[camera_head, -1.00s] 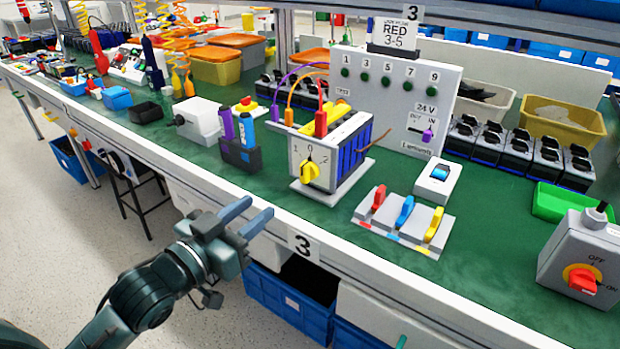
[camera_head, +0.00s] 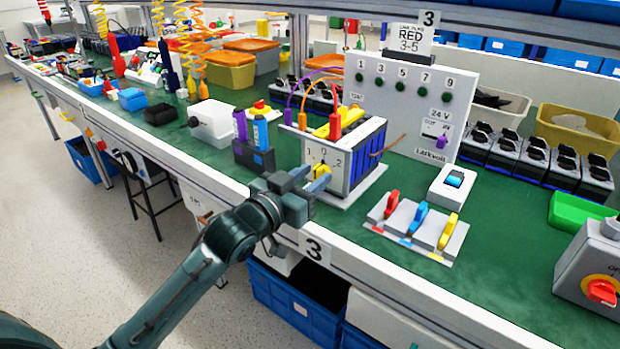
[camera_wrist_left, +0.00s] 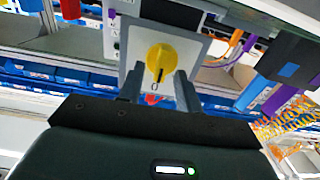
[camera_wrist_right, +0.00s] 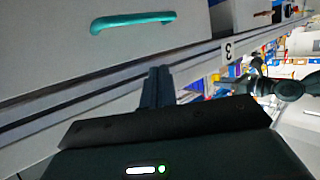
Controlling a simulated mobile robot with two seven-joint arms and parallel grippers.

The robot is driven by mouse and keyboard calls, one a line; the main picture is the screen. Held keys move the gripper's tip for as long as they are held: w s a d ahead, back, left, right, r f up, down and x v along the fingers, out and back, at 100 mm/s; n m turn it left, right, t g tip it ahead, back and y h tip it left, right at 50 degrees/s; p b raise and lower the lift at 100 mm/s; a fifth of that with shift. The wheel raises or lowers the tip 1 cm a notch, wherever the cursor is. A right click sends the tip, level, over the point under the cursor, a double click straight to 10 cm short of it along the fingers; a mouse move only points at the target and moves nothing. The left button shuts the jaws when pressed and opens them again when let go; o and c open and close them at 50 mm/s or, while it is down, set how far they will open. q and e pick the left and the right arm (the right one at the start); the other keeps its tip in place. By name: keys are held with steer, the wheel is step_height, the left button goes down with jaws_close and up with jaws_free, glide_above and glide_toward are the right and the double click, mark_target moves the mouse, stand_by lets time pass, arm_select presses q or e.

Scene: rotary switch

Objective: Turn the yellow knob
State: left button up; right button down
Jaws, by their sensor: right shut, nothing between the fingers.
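The yellow knob (camera_head: 321,171) is on the pale front plate of a rotary switch box (camera_head: 328,155) marked 0, 1 and 2. In the left wrist view the knob (camera_wrist_left: 161,62) lies just beyond the fingertips, centred between them. My left gripper (camera_head: 313,180) is open in front of the plate, its fingers either side of the knob; contact cannot be told. The fingers partly hide the knob in the head view. My right gripper (camera_wrist_right: 158,80) shows only in the right wrist view, shut and empty, near the bench edge.
Blue and purple bottles in a dark holder (camera_head: 254,158) stand left of the box. A panel with red, blue and yellow levers (camera_head: 428,240) lies to its right. A grey box with a red knob (camera_head: 598,290) is at far right. A teal handle (camera_wrist_right: 131,20) is near my right gripper.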

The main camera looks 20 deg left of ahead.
arm_select(q)
steer(key=shift+c, duration=0.5)
jaws_close()
arm_select(e)
steer(key=shift+r, duration=0.1)
